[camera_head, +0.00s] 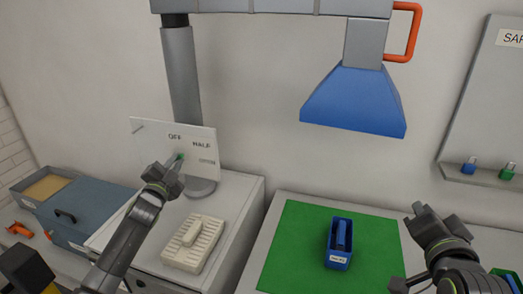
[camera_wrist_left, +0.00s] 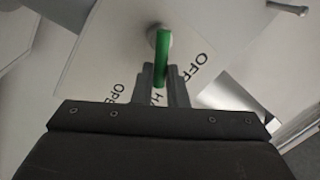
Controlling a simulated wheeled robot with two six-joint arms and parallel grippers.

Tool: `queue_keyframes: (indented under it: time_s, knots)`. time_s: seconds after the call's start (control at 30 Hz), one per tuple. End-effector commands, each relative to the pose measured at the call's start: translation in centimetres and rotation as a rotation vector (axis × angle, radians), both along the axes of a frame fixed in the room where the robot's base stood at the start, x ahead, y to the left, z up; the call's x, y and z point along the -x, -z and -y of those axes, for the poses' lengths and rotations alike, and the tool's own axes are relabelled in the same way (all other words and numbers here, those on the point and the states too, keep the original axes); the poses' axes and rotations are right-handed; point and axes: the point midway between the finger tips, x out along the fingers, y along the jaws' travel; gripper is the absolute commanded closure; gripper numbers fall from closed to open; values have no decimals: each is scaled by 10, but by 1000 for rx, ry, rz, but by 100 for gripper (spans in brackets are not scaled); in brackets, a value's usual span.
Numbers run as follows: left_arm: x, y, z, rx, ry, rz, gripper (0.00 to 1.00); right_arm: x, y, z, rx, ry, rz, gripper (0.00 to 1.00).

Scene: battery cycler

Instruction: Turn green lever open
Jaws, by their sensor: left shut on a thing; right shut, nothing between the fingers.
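The green lever (camera_head: 181,156) sits on a white panel (camera_head: 204,142) labelled OFF, HALF and OPEN, at the left of the head view. In the left wrist view the green lever (camera_wrist_left: 163,55) runs from a round pivot down between the fingers of my left gripper (camera_wrist_left: 162,78). The lever points roughly toward the partly hidden HALF label. My left gripper (camera_head: 173,166) is shut on the lever, and its fingers hide part of the labels. My right gripper (camera_head: 420,211) is shut and empty, beyond the right edge of the green mat.
A blue bin (camera_head: 339,243) stands on the green mat (camera_head: 290,252). A pale slotted block (camera_head: 194,243) lies on the white cabinet below the panel. A grey post (camera_head: 182,75) rises behind the panel. A blue hood (camera_head: 353,100) hangs over the mat.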

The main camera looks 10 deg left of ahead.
Motion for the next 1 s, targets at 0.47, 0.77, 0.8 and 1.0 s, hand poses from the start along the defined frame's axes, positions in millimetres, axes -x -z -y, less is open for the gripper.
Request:
queue_keyframes:
  time_s: [0.47,0.77,0.8,1.0]
  knots:
    - [0,3,2,-138,0,12,100,0,-10,0,0,0,0,100]
    - [0,6,2,-208,-1,17,100,0,-14,0,0,0,0,100]
    - [0,6,2,-216,-1,18,100,0,-14,0,0,0,0,100]
    - [0,8,2,-261,0,20,100,0,-16,0,0,0,0,100]
